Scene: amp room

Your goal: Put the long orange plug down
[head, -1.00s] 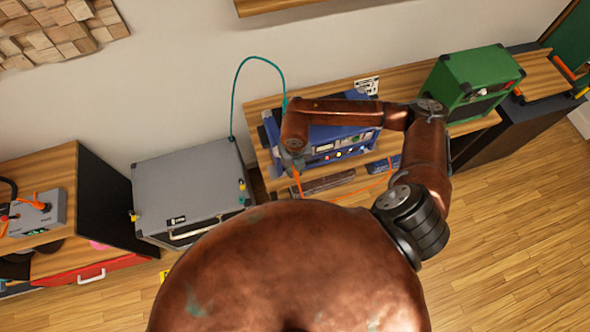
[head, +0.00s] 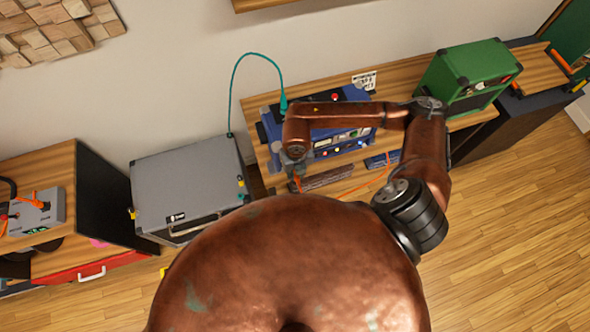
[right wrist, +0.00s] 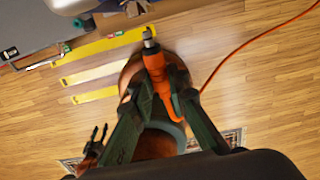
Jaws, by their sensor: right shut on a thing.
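The long orange plug (right wrist: 158,78) is held between the fingers of my right gripper (right wrist: 160,88) in the right wrist view. Its silver tip points up and away from the fingers, over the floor. An orange cable runs from it to the upper right. In the head view my right gripper (head: 294,170) is in front of the blue amp, with a bit of the plug (head: 296,186) below it. My left gripper (right wrist: 98,134) shows small at the lower left of the right wrist view, its two dark fingers apart and empty.
The blue amp (head: 338,145) stands on a wooden shelf (head: 262,158). A grey case (head: 185,185) is left of it, and a green amp (head: 470,80) is to the right. A teal cable (head: 235,82) arches between the case and the blue amp. Wooden floor is open at right.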

